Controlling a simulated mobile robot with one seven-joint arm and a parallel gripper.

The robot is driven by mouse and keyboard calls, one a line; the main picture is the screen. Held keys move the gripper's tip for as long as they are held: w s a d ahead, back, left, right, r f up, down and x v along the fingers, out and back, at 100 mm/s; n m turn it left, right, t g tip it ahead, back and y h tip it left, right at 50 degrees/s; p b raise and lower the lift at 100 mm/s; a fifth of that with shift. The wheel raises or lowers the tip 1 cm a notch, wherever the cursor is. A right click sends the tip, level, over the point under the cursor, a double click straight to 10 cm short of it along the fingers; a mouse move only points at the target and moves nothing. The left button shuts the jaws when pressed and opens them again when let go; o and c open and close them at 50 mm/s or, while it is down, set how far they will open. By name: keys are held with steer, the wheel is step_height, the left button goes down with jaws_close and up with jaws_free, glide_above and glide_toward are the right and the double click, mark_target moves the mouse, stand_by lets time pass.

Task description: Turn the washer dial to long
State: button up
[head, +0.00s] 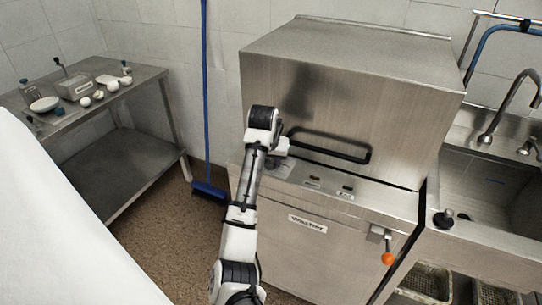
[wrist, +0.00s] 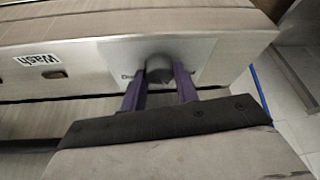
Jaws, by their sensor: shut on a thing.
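The washer (head: 340,95) is a large stainless steel machine with a black bar handle across its hood. Its dial (wrist: 159,68) is a dark grey round knob on the panel, seen in the wrist view. My gripper (wrist: 160,75) has its two dark purple fingers on either side of the dial, closed on it. In the head view my gripper (head: 277,150) is at the left end of the washer's control panel, and my arm hides the dial there. Most of the lettering around the dial is hidden or too blurred to read, so I cannot tell its setting.
A "Wash" label (wrist: 37,59) is on the same panel. The black hood handle (head: 330,147) is close to my gripper. A sink (head: 490,190) stands at the right, and a steel table (head: 110,115) with dishes at the left. A blue broom (head: 207,188) leans behind.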

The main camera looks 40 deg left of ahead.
steer(key=m+h+p, duration=0.1)
steer(key=m, duration=0.3)
steer(key=shift+a+m+h, duration=0.1)
steer(key=shift+m+h, duration=0.2)
steer(key=shift+h, duration=0.1)
steer(key=m+h, duration=0.1)
steer(key=m, duration=0.1)
steer(key=m+p, duration=0.1)
steer(key=m, duration=0.1)
steer(key=shift+a+m+h, duration=0.15)
steer(key=shift+m+h, duration=0.15)
steer(key=shift+h, duration=0.1)
steer(key=m, duration=0.2)
steer(key=m+h, duration=0.1)
steer(key=m, duration=0.1)
steer(key=shift+a+g+h, duration=0.1)
steer(key=shift+g+h, duration=0.2)
steer(key=shift+g, duration=0.1)
steer(key=shift+w+m+g+h, duration=0.1)
steer(key=shift+m+g+h, duration=0.35)
steer(key=shift+m, duration=1.65)
steer(key=o, duration=1)
steer(key=shift+g, duration=0.25)
steer(key=p+v, duration=0.2)
steer(key=v, duration=1.2)
